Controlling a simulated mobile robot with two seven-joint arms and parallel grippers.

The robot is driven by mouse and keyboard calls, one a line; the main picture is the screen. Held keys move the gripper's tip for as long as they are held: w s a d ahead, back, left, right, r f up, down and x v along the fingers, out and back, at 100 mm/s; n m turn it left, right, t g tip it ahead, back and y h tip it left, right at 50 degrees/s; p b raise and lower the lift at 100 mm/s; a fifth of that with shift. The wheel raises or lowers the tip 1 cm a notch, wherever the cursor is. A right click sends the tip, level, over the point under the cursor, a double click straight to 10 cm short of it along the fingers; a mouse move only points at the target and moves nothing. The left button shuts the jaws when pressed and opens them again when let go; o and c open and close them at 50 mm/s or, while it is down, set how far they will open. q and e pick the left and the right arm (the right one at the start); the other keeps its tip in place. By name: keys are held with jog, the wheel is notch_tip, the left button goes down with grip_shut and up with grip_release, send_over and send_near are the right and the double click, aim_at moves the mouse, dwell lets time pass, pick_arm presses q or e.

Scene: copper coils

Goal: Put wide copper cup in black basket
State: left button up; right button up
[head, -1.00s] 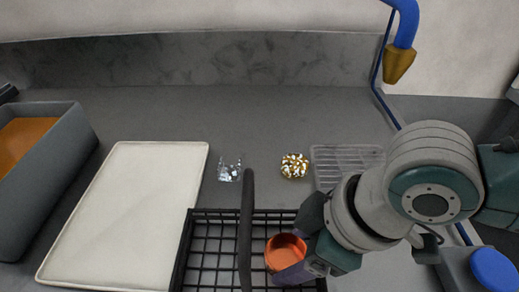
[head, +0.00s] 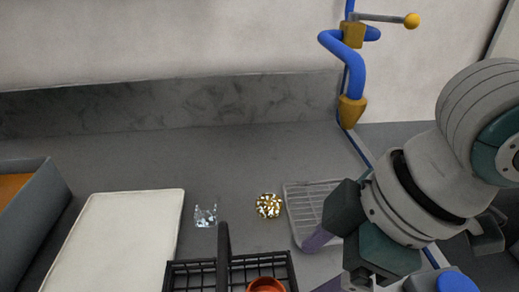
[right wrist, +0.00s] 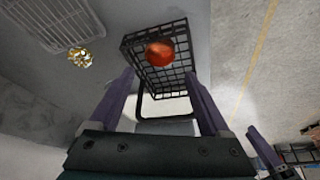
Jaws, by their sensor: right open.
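The wide copper cup (head: 266,285) sits inside the black basket (head: 184,275), toward its right side, and is cut off by the bottom edge in the head view. In the right wrist view the copper cup (right wrist: 160,53) lies within the black wire basket (right wrist: 133,47), apart from my fingers. My right gripper (head: 318,262) is open and empty, to the right of the basket; its two fingers (right wrist: 160,95) stand apart in the right wrist view. My left gripper is not in view.
A white tray (head: 120,240) lies left of the basket. A clear glass piece (head: 205,215) and a gold-and-white ball (head: 268,206) sit behind it. A drying rack (head: 300,205) is near my right gripper. A blue tap (head: 352,75) stands at the back.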

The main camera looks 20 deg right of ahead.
jog(key=s+a+r+m+t, duration=0.2)
jog(key=s+a+m, duration=0.1)
jog(key=a, duration=0.1)
jog(key=s+d+f+m+g+h, duration=0.1)
jog(key=s+d+m+h, duration=0.2)
jog(key=s+d+m, duration=0.2)
jog(key=s+d, duration=0.1)
jog(key=d, duration=0.2)
jog(key=shift+d, duration=0.4)
jog(key=shift+f, duration=0.1)
dwell(0.4)
